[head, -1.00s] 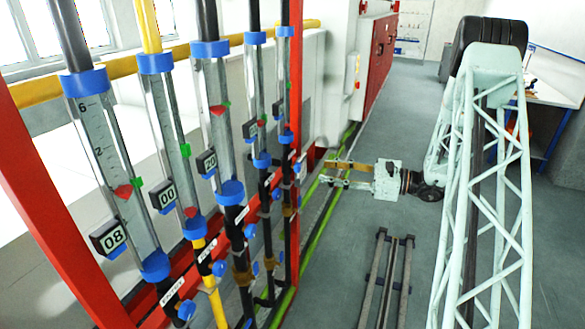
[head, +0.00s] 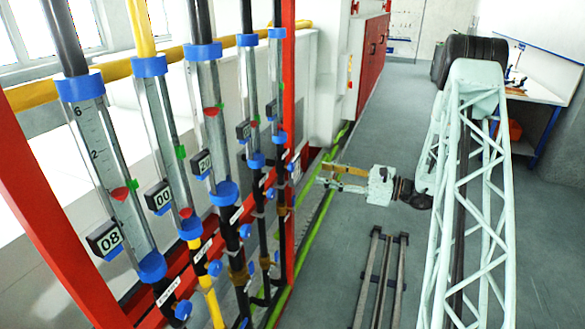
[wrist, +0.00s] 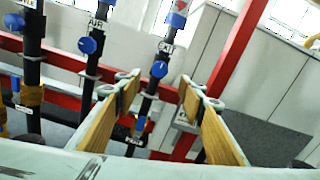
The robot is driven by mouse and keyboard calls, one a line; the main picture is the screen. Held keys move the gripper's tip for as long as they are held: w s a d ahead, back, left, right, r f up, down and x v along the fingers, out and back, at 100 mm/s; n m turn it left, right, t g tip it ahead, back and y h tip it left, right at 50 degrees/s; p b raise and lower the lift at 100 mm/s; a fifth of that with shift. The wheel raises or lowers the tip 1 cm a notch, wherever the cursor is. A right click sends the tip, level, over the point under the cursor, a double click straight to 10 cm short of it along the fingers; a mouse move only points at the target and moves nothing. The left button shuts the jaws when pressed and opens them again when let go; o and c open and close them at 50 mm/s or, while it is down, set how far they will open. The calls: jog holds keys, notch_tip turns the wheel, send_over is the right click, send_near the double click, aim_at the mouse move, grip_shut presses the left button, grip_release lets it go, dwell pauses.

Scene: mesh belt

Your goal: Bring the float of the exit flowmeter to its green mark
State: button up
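The exit flowmeter (head: 272,85) is the farthest tube in the head view, beside the red post. Its float and green mark are too small to tell apart clearly there. In the wrist view its EXIT label (wrist: 167,48) sits above a blue knob (wrist: 159,69) on the black pipe. A bit of red shows at the top edge in the tube, above a blue fitting. My gripper (wrist: 157,80) is open, with its tan-padded fingers to either side of that pipe and knob in the picture. In the head view my gripper (head: 322,175) points left at the rack, apart from it.
Several other flowmeters with red floats and green marks stand nearer, including one with display 08 (head: 104,240). A neighbouring pipe carries another blue knob (wrist: 88,45). The red frame post (head: 288,130) stands close by. Grey floor (head: 385,120) is clear behind my gripper.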

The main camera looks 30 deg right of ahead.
aim_at(294, 167)
jog(key=shift+p+x, duration=0.9)
jog(key=shift+x, duration=5.75)
jog(key=shift+c, duration=0.7)
jog(key=c, duration=0.7)
